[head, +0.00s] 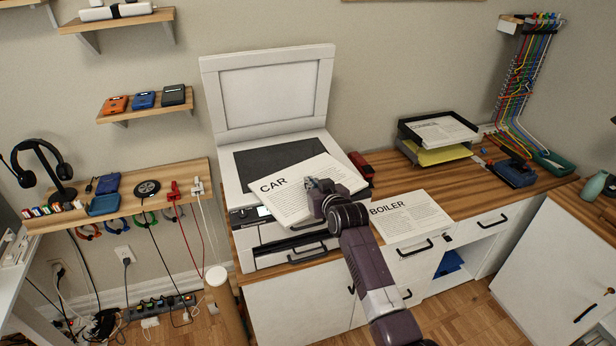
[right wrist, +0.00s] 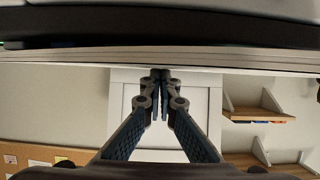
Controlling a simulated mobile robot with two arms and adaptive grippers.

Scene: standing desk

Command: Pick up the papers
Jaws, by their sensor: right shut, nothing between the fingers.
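A paper headed "CAR" (head: 283,193) lies at an angle across the scanner bed, its lower right part hidden by my right gripper. A paper headed "BOILER" (head: 412,214) lies on the wooden desktop at the front edge, right of my right arm. My right gripper (head: 318,185) is at the right part of the CAR paper; I cannot tell whether it touches it. In the right wrist view its fingertips (right wrist: 160,76) meet with nothing between them, close to a pale layered edge (right wrist: 200,57). My left gripper is not in view.
The white scanner lid (head: 267,90) stands open behind the papers. A black tray (head: 437,131) with more sheets is at the back right. A red object (head: 361,163) sits right of the scanner. A blue device (head: 515,173) is farther right on the desktop.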

